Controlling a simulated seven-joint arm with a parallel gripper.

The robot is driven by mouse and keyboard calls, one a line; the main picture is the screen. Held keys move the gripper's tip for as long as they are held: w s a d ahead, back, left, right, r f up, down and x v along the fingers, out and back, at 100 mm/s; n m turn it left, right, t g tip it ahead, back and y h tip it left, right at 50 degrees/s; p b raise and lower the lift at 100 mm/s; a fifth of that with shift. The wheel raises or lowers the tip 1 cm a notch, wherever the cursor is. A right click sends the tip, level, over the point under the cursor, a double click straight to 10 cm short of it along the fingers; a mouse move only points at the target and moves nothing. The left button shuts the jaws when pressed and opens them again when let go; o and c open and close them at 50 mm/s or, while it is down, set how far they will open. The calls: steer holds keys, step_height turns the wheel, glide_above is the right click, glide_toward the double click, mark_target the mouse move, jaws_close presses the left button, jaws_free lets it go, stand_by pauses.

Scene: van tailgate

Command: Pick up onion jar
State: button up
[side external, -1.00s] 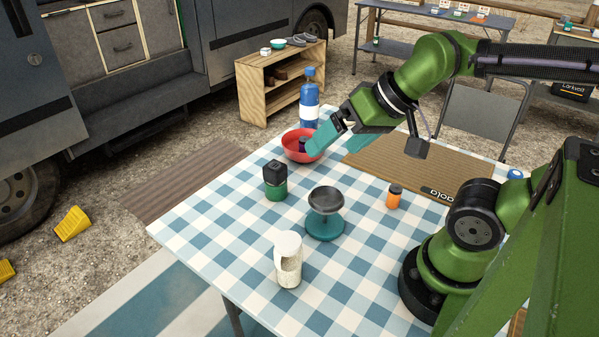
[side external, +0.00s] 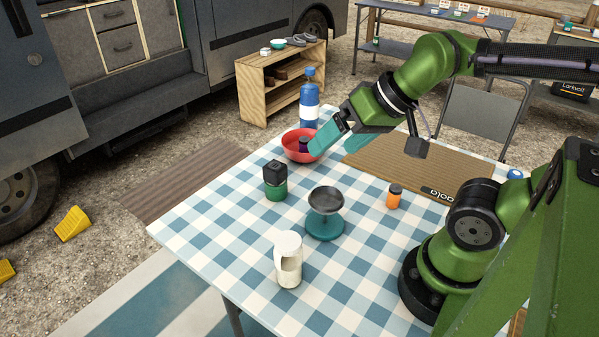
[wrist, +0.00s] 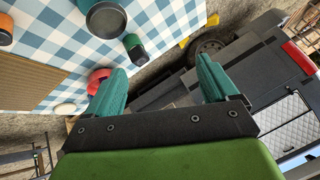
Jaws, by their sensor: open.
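No label reading onion is legible, so I cannot tell for sure which container is the onion jar. A small orange jar with a dark lid (side external: 394,197) stands to the right. A green jar with a black lid (side external: 275,182) stands to the left. My gripper (side external: 343,144) is open and empty, its teal fingers above and right of the bowl. In the wrist view the fingers (wrist: 163,86) are spread, and the bowl (wrist: 97,76) shows beside the left one.
A white-lidded container (side external: 288,265) stands at the front, with a dark-topped teal stand (side external: 325,213) behind it. A blue bottle (side external: 309,101) stands behind the bowl. A brown mat (side external: 400,167) lies on the right. The checked cloth (side external: 235,250) is clear at front left.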

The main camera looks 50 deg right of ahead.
mark_target(289, 242)
steer(key=w+a+f+n+g+h, duration=0.2)
steer(key=a+f+n+g, duration=0.15)
steer(key=a+g, duration=0.6)
steer(key=f, duration=0.3)
steer(key=a+f+t, duration=0.1)
steer(key=f, duration=0.2)
steer(key=a+f+t, duration=0.1)
steer(key=f, duration=0.3)
steer(key=shift+a+n, duration=0.2)
steer(key=shift+n, duration=0.15)
steer(key=shift+w+d+f, duration=0.1)
steer(key=shift+f, duration=1.4)
steer(key=shift+w+f, duration=0.1)
steer(key=shift+f, duration=1.4)
steer(key=shift+c, duration=0.2)
steer(key=c, duration=1.2)
